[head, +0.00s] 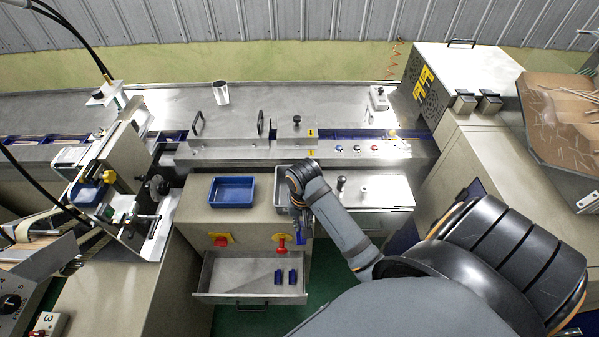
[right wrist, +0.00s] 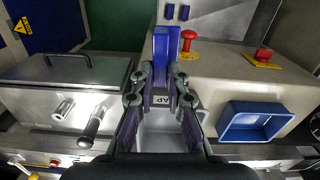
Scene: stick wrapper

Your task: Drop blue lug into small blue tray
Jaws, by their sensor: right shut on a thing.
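My right gripper (head: 297,207) is shut on a blue lug (head: 300,237), which points down from the fingers beside the cabinet front. In the right wrist view the lug (right wrist: 166,42) sits between the fingertips (right wrist: 163,72). The small blue tray (head: 232,205) lies on the beige cabinet top, left of my right gripper, and looks empty. It also shows in the right wrist view (right wrist: 228,140), at right. Two more blue lugs (head: 279,276) (head: 293,276) stand in the open drawer below. My left gripper is not in view.
The open metal drawer (head: 230,270) juts out below the cabinet. Red knobs (head: 281,251) (head: 220,241) are on the cabinet front. A pale tray (right wrist: 160,150) with a partly hidden label lies under my gripper. A metal box with a handle (right wrist: 65,90) is beside it.

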